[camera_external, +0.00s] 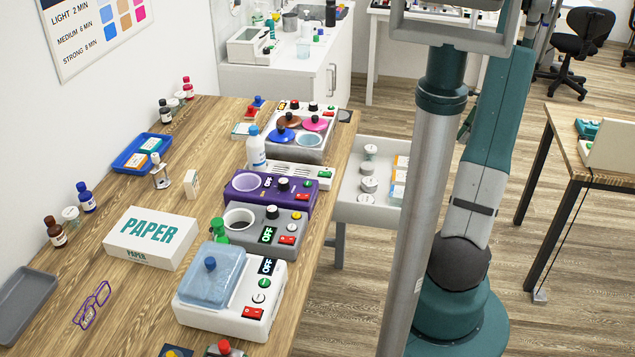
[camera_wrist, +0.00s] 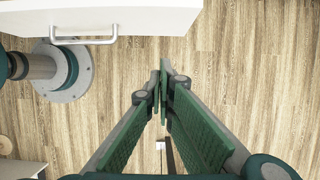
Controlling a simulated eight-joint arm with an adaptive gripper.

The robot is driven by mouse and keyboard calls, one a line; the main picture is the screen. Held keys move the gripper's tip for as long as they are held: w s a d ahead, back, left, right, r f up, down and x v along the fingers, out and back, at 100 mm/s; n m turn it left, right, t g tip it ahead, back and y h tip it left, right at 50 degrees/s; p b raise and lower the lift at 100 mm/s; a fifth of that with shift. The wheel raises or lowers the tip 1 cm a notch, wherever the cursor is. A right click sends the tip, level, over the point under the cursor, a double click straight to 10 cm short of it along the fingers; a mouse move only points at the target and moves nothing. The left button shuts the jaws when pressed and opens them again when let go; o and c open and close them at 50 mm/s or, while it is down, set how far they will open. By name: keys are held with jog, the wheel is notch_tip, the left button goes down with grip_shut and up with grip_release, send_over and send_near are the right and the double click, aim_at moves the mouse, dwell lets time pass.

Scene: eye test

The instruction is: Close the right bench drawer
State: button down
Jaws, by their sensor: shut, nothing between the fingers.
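The white bench drawer (camera_external: 365,216) stands open in the external view, out past the right edge of the wooden bench (camera_external: 212,113). It holds several round jars and small orange-and-white boxes. My column hides its right end. In the wrist view a white panel with a metal bar handle (camera_wrist: 83,38) lies at the top left; it looks like a drawer front. My gripper (camera_wrist: 162,78) is shut and empty, below and to the right of the handle, apart from it.
The bench top bears devices, a PAPER box (camera_external: 152,238), a blue tray (camera_external: 141,153) and bottles. Another table (camera_external: 605,176) stands at the right. Open wooden floor lies between. My base shows at the left of the wrist view.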

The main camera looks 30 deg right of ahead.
jog(key=w+a+f+b, duration=0.3)
jog(key=w+a+f, duration=0.2)
jog(key=f, duration=0.4)
jog(key=shift+w+a+f, duration=0.15)
jog(key=shift+w+a, duration=0.1)
dwell(0.3)
dwell(0.4)
send_over(361, 158)
jog(key=shift+a+b, duration=0.1)
jog(key=shift+b, duration=0.25)
jog(key=shift+a, duration=0.1)
dwell(0.4)
jog(key=shift+s, duration=0.1)
